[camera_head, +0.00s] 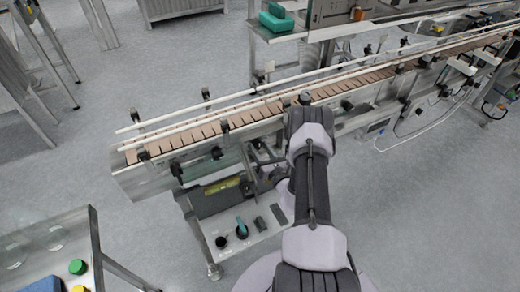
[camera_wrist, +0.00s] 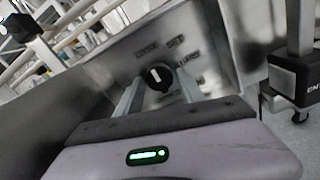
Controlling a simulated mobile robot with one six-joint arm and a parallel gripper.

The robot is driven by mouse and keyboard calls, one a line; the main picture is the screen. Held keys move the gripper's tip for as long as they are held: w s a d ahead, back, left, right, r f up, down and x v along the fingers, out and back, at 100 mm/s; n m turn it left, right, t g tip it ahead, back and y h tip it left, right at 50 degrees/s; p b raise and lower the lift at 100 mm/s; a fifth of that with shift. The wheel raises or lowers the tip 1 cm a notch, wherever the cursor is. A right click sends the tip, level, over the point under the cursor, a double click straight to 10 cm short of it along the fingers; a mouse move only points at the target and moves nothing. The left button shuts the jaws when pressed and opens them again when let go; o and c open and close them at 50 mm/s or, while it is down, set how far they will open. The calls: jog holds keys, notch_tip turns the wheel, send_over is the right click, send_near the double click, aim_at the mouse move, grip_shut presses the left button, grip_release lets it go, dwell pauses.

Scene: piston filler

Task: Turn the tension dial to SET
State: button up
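The tension dial (camera_wrist: 158,76) is a round black knob with a white pointer mark, on a grey metal panel in the wrist view. Its pointer points roughly up, slightly to the left in the picture. The word SET (camera_wrist: 175,42) is printed above and right of the dial, with another label up and left and more at the right, too blurred to read surely. My gripper (camera_wrist: 158,83) is open, its two fingers on either side of the dial with gaps between. I cannot tell whether the fingertips reach its depth. The dial is not discernible in the head view.
A long conveyor (camera_head: 240,115) with brown slats and white guide rails runs behind my arm. A black clamp block (camera_wrist: 295,78) on a post stands at the right in the wrist view.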

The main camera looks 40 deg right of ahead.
grip_shut()
jog(key=m, duration=0.4)
jog(key=shift+a+m, duration=0.1)
jog(key=shift+m, duration=2.2)
jog(key=shift+o, duration=2)
grip_release()
